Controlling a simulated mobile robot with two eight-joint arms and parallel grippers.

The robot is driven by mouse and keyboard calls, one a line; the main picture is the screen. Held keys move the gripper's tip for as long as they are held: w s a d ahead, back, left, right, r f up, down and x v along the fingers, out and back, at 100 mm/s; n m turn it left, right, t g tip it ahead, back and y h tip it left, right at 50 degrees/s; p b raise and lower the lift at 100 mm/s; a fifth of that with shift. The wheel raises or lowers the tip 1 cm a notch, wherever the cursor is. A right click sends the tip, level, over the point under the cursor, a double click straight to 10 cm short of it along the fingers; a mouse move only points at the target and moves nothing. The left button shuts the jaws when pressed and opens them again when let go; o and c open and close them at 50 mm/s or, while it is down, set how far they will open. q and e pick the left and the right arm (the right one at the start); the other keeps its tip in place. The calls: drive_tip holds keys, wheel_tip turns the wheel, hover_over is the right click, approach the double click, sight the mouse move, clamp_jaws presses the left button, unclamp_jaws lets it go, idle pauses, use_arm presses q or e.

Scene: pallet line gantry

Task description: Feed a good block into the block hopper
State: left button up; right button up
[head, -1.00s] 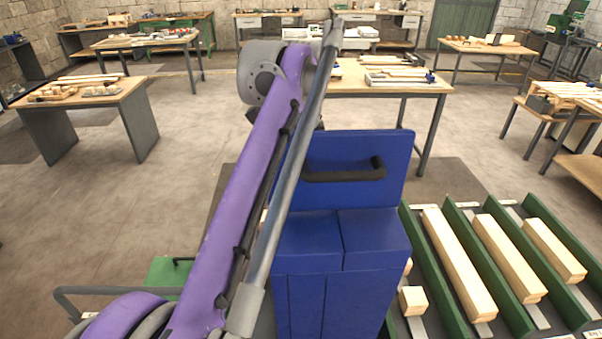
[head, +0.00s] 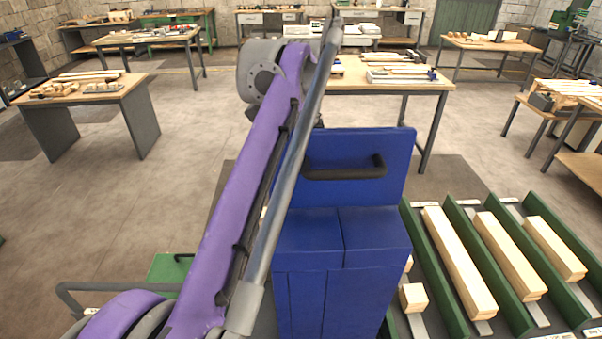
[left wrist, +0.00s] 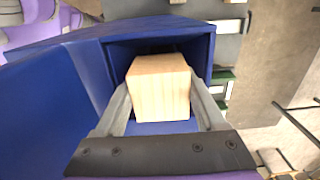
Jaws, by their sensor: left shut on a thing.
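The blue hopper (head: 350,235) stands in the middle of the head view, with a black handle (head: 345,173) on its raised back plate. The left wrist view shows its open blue box (left wrist: 212,50). My left gripper (left wrist: 160,95) is shut on a pale wooden block (left wrist: 158,88), one finger on each side. The block is at the mouth of the box, with blue walls around it; I cannot tell whether it touches the floor of the box. My left gripper is hidden in the head view behind my purple arm and the hopper. My right gripper is not in view.
Right of the hopper, a rack with green dividers (head: 440,265) holds long wooden pieces (head: 458,262). A small loose block (head: 413,297) lies in its nearest lane. A wooden table (head: 390,85) stands behind the hopper. Open floor (head: 190,135) lies to the left.

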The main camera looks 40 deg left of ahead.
use_arm(q)
drive_tip(key=shift+f, duration=0.65)
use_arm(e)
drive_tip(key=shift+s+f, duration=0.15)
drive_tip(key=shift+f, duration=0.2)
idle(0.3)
use_arm(q)
drive_tip(key=o, duration=1.4)
drive_tip(key=shift+r, duration=0.1)
wheel_tip(320, 180, up, 11)
drive_tip(key=shift+f+p, duration=0.2)
drive_tip(key=shift+p, duration=0.85)
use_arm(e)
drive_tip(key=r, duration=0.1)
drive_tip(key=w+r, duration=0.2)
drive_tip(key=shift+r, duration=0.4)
